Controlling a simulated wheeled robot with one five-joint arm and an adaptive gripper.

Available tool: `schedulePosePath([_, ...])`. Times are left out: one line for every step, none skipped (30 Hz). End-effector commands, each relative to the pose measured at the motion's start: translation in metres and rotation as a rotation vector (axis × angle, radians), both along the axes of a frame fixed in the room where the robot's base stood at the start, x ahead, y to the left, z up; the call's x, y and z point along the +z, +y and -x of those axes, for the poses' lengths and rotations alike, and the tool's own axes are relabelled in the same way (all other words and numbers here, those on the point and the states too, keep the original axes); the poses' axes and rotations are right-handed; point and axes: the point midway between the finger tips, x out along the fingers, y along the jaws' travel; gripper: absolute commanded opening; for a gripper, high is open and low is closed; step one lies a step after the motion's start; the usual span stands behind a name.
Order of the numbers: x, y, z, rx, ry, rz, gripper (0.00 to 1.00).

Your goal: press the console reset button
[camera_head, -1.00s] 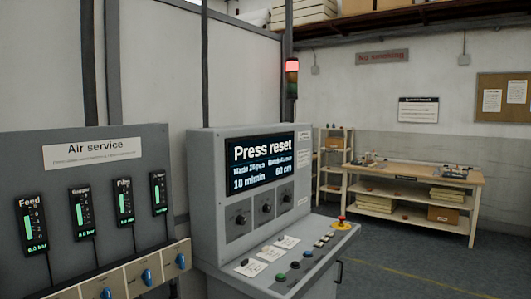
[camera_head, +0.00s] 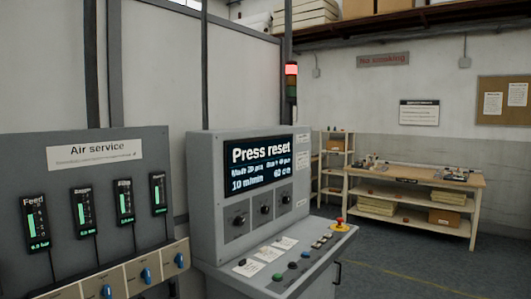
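The grey console (camera_head: 220,190) stands in the middle of the view. Its screen (camera_head: 262,162) reads "Press reset". A red mushroom button (camera_head: 340,222) on a yellow base sits at the desk's far right end. Which button is the reset cannot be read from here. My gripper is not in view.
The air service panel (camera_head: 95,180) with several gauges and blue knobs stands at left, close beside the console. A stack light (camera_head: 291,80) glows red behind the console. A workbench (camera_head: 415,180) and a shelf (camera_head: 335,165) stand at the back right. The floor (camera_head: 440,270) at right is clear.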

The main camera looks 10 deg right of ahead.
Motion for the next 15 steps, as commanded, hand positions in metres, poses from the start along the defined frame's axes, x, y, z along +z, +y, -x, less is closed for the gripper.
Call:
schedulePosePath([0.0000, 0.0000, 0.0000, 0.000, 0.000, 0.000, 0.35])
schedulePosePath([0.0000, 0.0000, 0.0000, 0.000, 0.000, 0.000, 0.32])
schedulePosePath([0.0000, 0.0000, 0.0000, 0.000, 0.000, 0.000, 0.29])
schedulePosePath([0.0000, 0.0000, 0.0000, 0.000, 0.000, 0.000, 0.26])
schedulePosePath([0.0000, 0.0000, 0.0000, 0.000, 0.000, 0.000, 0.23])
schedulePosePath([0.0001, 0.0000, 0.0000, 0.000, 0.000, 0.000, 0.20])
schedulePosePath([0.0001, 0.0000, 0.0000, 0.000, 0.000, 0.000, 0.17])
schedulePosePath([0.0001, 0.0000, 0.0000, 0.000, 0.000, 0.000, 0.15])
schedulePosePath([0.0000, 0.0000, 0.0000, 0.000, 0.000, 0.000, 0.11])
schedulePosePath([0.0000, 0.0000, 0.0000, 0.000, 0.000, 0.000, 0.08])
schedulePosePath([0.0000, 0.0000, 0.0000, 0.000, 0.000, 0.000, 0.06])
schedulePosePath([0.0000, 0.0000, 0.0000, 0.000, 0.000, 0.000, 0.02])
schedulePosePath([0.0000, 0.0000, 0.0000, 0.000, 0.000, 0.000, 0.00])
schedulePosePath([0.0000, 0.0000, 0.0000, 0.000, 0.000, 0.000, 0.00])
schedulePosePath([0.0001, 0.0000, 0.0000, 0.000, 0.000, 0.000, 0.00])
